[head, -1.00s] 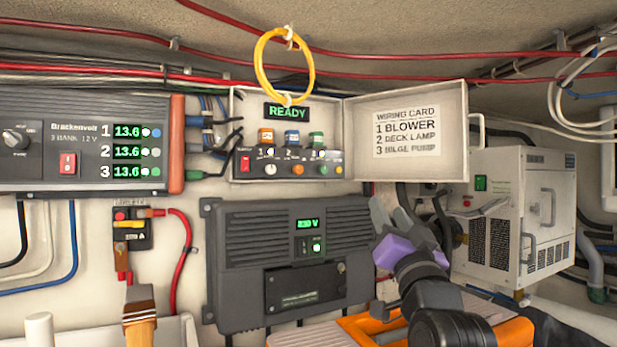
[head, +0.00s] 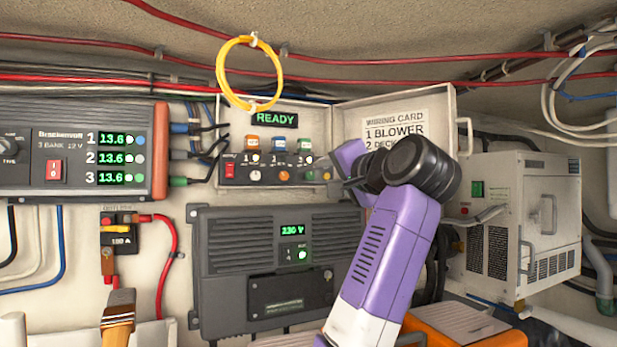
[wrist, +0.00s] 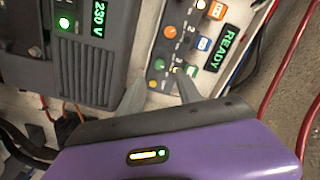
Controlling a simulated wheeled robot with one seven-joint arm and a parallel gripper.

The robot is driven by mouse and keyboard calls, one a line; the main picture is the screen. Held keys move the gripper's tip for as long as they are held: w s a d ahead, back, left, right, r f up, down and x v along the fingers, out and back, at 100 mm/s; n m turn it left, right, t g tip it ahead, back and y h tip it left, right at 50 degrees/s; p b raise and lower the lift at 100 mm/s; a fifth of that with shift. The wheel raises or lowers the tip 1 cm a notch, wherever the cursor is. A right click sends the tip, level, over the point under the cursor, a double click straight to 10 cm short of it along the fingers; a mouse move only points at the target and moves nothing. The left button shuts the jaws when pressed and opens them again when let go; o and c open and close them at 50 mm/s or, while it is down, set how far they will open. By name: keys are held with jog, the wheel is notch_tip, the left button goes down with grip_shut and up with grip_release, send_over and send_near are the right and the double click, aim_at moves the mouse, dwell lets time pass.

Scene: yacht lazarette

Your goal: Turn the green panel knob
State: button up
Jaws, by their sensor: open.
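The control panel (head: 268,187) sits in an open box on the back wall, under a lit READY display (head: 274,119). Its row of knobs runs white (head: 255,177), orange (head: 284,176) and the green knob (head: 311,175), with a small yellow part at the right end. My gripper (head: 338,178) is just right of the green knob, its fingers partly hidden by my wrist. In the wrist view my gripper (wrist: 159,76) is open, with its two grey fingertips over the number 3 end of the panel.
The box's open door (head: 395,118) with a wiring card stands right of the panel, behind my arm. A dark 230 V unit (head: 225,255) is below it. A yellow cable loop (head: 222,75) hangs above left. A white cabinet (head: 545,215) stands at the right.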

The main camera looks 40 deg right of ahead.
aim_at(312, 176)
jog(key=shift+p+x, duration=1.2)
jog(key=shift+x, duration=2.7)
jog(key=shift+f, duration=0.1)
grip_shut()
